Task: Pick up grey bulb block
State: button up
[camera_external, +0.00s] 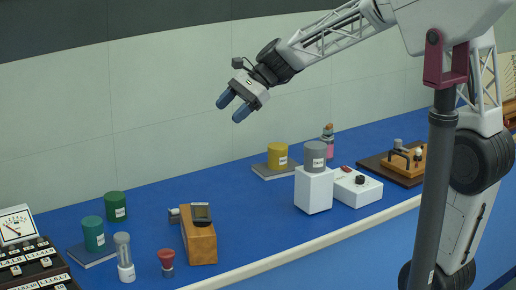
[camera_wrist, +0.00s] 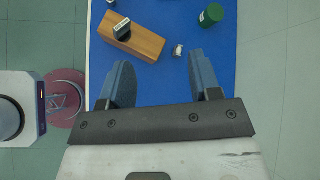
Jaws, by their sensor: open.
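The grey bulb block (camera_external: 316,156) is most likely the grey cylinder with a white label, standing upright on a white block (camera_external: 314,190) right of centre in the external view. I do not see it in the wrist view. My gripper (camera_external: 232,106) is high above the bench, up and to the left of the grey cylinder and well apart from it. Its two blue fingers are spread with nothing between them, and they also show in the wrist view (camera_wrist: 160,60).
A white box with knobs (camera_external: 356,187) stands right of the white block. A wooden block (camera_external: 199,240), also in the wrist view (camera_wrist: 145,42), and green cylinder (camera_external: 115,206) are left. Blue bench between is clear.

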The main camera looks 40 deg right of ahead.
jog(key=w+a+f+m+t+y, duration=0.1)
jog(key=w+a+m+y, duration=0.15)
jog(key=w, duration=0.35)
jog(key=w+a+f+m+y, duration=0.1)
jog(key=w+a+m, duration=0.2)
jog(key=w, duration=0.3)
send_near(172, 209)
jog(key=shift+a+f+h, duration=0.25)
jog(key=shift+a+f, duration=0.6)
jog(key=shift+a, duration=0.2)
jog(key=shift+a, duration=0.1)
jog(key=shift+x, duration=1.2)
jog(key=shift+a, duration=0.15)
jog(key=shift+x, duration=2.5)
jog(key=shift+w+r, duration=0.1)
jog(key=shift+w, duration=0.05)
